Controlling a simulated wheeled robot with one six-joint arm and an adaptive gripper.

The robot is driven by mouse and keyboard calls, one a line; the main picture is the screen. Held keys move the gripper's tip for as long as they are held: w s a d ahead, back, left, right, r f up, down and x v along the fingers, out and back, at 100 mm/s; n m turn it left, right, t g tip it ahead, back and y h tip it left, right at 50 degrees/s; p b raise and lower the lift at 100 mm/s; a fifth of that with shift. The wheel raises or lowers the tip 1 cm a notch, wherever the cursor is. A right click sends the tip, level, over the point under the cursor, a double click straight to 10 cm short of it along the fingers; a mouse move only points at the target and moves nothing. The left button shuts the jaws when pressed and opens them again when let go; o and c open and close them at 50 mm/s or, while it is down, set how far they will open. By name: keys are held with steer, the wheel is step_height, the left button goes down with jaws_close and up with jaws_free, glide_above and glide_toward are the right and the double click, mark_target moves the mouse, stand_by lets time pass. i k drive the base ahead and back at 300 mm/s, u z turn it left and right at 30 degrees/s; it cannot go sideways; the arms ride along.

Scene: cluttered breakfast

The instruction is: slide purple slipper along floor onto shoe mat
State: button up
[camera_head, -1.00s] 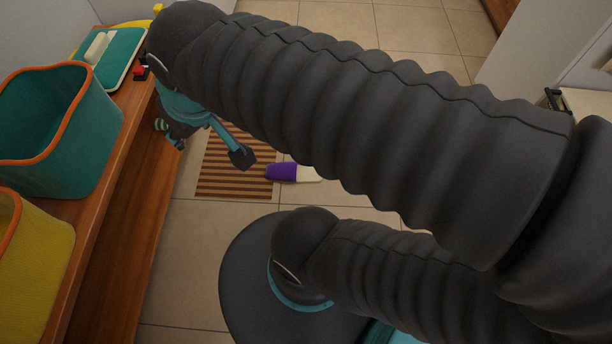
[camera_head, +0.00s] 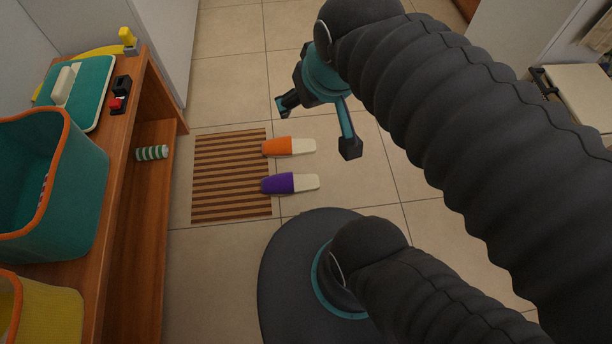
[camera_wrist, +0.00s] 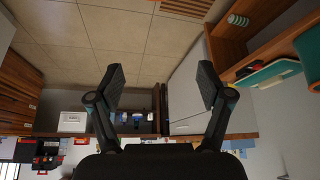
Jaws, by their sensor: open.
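The purple slipper (camera_head: 279,184), with a cream sole part at its right end, lies on the tiled floor. Its purple toe overlaps the right edge of the striped brown shoe mat (camera_head: 230,172), and its cream end lies off the mat. My gripper (camera_head: 318,128) is open and empty, above the floor to the upper right of the slippers. Its two fingers (camera_wrist: 161,82) are spread wide in the wrist view with nothing between them. The wrist view shows a corner of the mat (camera_wrist: 187,6) at its top edge but not the purple slipper.
An orange slipper (camera_head: 277,147) lies beside the purple one, its toe at the mat's edge. A wooden shelf unit (camera_head: 148,200) stands left of the mat, with a green-striped roll (camera_head: 152,153) on its lower level. A teal bin (camera_head: 75,200) stands on top. Tiles above the mat are clear.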

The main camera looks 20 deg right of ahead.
mark_target(286, 184)
steer(key=u, duration=1.1)
steer(key=k, duration=0.5)
steer(key=z, duration=0.5)
